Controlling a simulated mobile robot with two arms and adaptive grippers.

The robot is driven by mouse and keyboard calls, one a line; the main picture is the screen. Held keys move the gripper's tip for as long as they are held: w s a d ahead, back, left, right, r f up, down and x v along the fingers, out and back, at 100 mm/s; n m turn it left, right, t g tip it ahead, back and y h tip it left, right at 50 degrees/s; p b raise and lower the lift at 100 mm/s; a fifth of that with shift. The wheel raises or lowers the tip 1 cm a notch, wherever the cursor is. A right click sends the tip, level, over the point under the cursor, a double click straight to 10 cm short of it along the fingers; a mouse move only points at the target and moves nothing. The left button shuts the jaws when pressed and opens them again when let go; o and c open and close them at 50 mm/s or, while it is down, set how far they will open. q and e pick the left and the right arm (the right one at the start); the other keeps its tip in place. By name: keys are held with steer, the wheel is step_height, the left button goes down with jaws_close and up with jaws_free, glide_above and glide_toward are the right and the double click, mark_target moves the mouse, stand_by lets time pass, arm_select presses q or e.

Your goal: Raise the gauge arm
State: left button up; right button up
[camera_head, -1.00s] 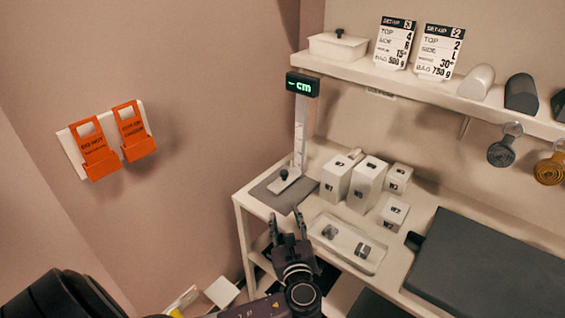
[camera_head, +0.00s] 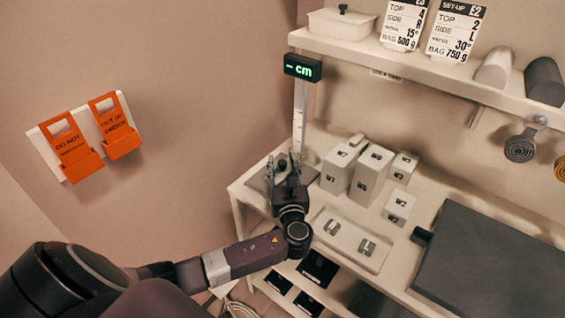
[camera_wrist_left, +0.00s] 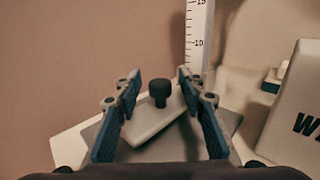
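The height gauge has a white scale post (camera_head: 299,118) and a display (camera_head: 303,66) that reads "– cm". Its gauge arm (camera_wrist_left: 155,122), a pale flat bar with a black knob (camera_wrist_left: 158,96) on top, sits low over a grey base plate (camera_wrist_left: 225,123). My left gripper (camera_wrist_left: 160,80) is open, its fingers to either side of the knob in the wrist view with gaps on both sides. In the head view the left gripper (camera_head: 283,167) is over the base plate and hides most of the gauge arm. My right gripper is not in view.
Several white weight blocks (camera_head: 371,177) stand right of the gauge; one shows close in the wrist view (camera_wrist_left: 295,105). A shallow tray (camera_head: 349,239) lies in front, and a dark pad (camera_head: 490,265) fills the right. A shelf (camera_head: 430,75) overhangs the back.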

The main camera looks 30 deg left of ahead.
mark_target(282, 161)
arm_select(q)
steer(key=shift+a, duration=0.1)
steer(key=shift+c, duration=0.4)
jaws_close()
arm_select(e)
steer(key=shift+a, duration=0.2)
arm_select(q)
step_height(282, 161, up, 18)
steer(key=p, duration=1.7)
steer(key=shift+w+r+p, duration=0.15)
steer(key=shift+p, duration=0.15)
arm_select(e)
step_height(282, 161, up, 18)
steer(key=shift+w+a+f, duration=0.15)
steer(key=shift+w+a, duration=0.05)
